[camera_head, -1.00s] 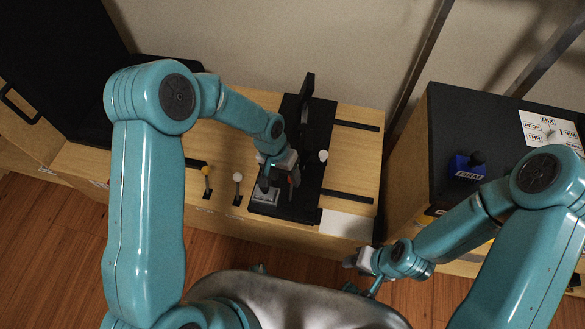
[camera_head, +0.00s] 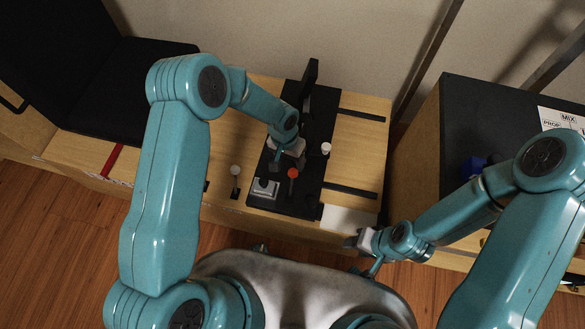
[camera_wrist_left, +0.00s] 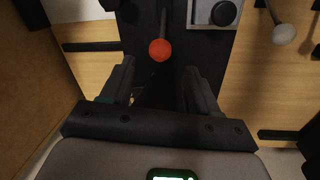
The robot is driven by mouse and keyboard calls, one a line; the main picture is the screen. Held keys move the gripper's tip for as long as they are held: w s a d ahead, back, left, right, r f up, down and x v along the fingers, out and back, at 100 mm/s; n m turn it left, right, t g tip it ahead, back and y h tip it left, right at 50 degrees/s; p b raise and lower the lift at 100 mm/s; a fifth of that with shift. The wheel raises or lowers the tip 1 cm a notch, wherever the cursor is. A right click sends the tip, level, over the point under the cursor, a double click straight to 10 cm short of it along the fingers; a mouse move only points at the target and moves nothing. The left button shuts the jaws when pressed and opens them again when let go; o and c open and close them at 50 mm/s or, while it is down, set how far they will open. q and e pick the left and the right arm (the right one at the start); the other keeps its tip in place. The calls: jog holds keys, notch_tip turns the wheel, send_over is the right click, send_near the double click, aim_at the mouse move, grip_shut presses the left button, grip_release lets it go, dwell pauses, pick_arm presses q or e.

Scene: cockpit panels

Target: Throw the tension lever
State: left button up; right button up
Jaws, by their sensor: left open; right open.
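A lever with a red knob (camera_head: 293,173) stands on the black panel (camera_head: 306,205) in the head view. Its knob also shows in the wrist view (camera_wrist_left: 159,49), just beyond and between my left fingertips. No readable label shows which lever is the tension lever. My left gripper (camera_head: 275,163) is over the panel, just behind and left of the red knob. In the wrist view its fingers (camera_wrist_left: 157,85) are spread with nothing between them. My right gripper (camera_head: 352,242) is open and empty in front of the wooden console's right side.
A grey box with a black button (camera_head: 265,187) sits left of the red-knobbed lever. White-knobbed levers stand to the left (camera_head: 235,170) and right (camera_head: 326,147). A black upright piece (camera_head: 308,85) rises at the back. A black-topped console (camera_head: 470,120) stands at the right.

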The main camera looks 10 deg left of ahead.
aim_at(293, 170)
pick_arm(q)
jog(key=f, duration=0.6)
jog(key=shift+d+f, duration=0.15)
jog(key=shift+d, duration=0.2)
jog(key=shift+s, duration=0.1)
grip_shut()
